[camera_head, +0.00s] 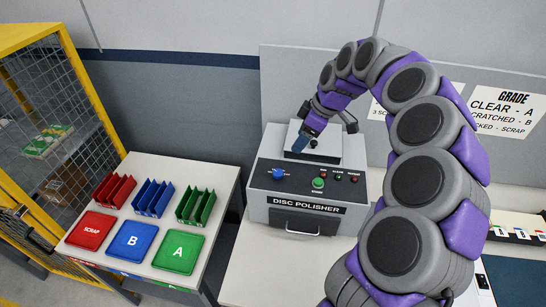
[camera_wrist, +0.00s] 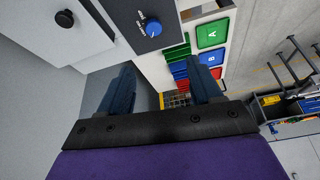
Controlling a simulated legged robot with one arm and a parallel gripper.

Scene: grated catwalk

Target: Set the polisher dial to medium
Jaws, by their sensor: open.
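The disc polisher (camera_head: 262,207) stands on the bench, with its blue dial (camera_head: 278,174) at the left of the dark control panel. The dial also shows in the wrist view (camera_wrist: 153,27), beyond my fingertips; the small marks beside it are too small to read. I cannot tell which setting it points to. My gripper (camera_head: 301,145) is above the top of the polisher, behind and above the dial, apart from it. In the wrist view its two dark blue fingers (camera_wrist: 162,72) are spread with nothing between them.
A green start button (camera_head: 318,183) and small red buttons sit right of the dial. A black knob (camera_wrist: 65,18) is on the polisher's light top. A left-hand table (camera_head: 211,219) holds coloured bins and SCRAP, B and A pads. A yellow mesh cage (camera_head: 82,103) stands farther left.

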